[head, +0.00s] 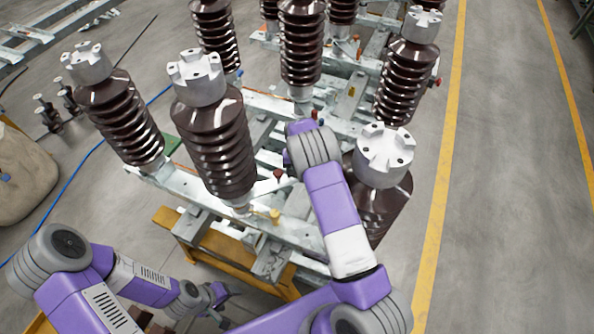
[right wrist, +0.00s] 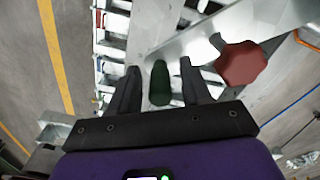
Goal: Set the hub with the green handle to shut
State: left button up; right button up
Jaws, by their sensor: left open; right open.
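The green handle (right wrist: 159,84) shows in the right wrist view as a short dark green grip. It lies between the two fingers of my open right gripper (right wrist: 160,68), with a gap on each side. The hub it belongs to is not clearly visible; pale metal lies beyond the handle. In the head view my right arm covers this handle and my right gripper. My left gripper (head: 217,300) is open and empty at the lower left, in front of the frame and away from it.
A red knob (right wrist: 241,63) is close to the right finger in the right wrist view. In the head view, brown ribbed insulators (head: 215,145) with grey caps stand around my right arm. A yellow knob (head: 274,214) is on the near frame. Clear floor (head: 510,200) lies at right.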

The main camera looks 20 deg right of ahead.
grip_shut()
dwell(0.5)
